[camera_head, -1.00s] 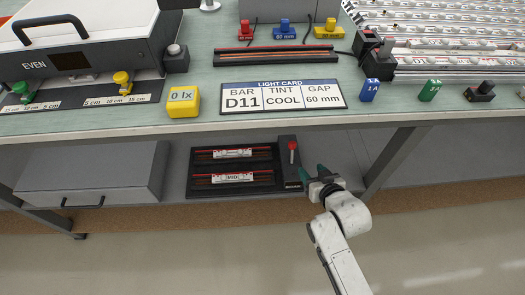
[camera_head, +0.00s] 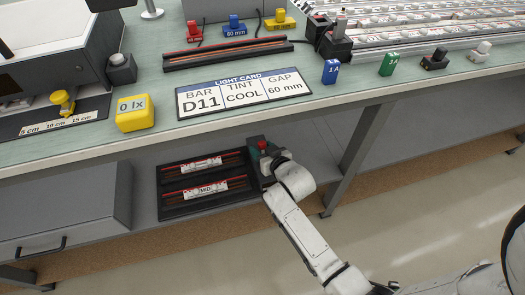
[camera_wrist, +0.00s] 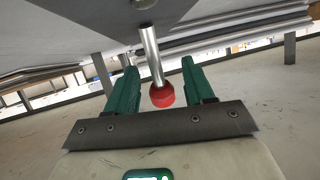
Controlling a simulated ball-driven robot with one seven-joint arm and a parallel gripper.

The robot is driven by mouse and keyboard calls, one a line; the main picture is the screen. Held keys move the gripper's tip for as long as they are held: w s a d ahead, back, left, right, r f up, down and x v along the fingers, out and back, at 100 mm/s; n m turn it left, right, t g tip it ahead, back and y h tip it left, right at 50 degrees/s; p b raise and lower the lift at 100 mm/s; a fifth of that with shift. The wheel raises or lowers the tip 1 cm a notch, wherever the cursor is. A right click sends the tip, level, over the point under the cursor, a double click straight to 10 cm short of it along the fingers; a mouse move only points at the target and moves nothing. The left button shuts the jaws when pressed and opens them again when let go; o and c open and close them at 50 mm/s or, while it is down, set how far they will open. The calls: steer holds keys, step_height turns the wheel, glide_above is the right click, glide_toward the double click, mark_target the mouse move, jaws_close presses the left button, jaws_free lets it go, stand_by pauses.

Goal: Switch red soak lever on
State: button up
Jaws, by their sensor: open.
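The red soak lever (camera_wrist: 161,95) is a metal rod with a red ball knob. In the wrist view it lies between the two green fingers of my gripper (camera_wrist: 159,72), with a gap on either side of the knob. In the head view the red knob (camera_head: 262,145) shows at the right end of the dark rack on the lower shelf. My gripper (camera_head: 266,160) is open at the lever there, and my wrist partly hides the lever's base. The fingers do not visibly touch the knob.
The rack (camera_head: 180,210) holds two labelled bars beside the lever. The tabletop edge (camera_head: 230,123) overhangs the shelf, and a table leg (camera_head: 358,155) stands to the right. A light card (camera_head: 243,92) and a yellow 0 lx block (camera_head: 134,113) sit on the table.

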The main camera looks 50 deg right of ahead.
steer(key=shift+w+d, duration=0.15)
jaws_close()
stand_by(0.5)
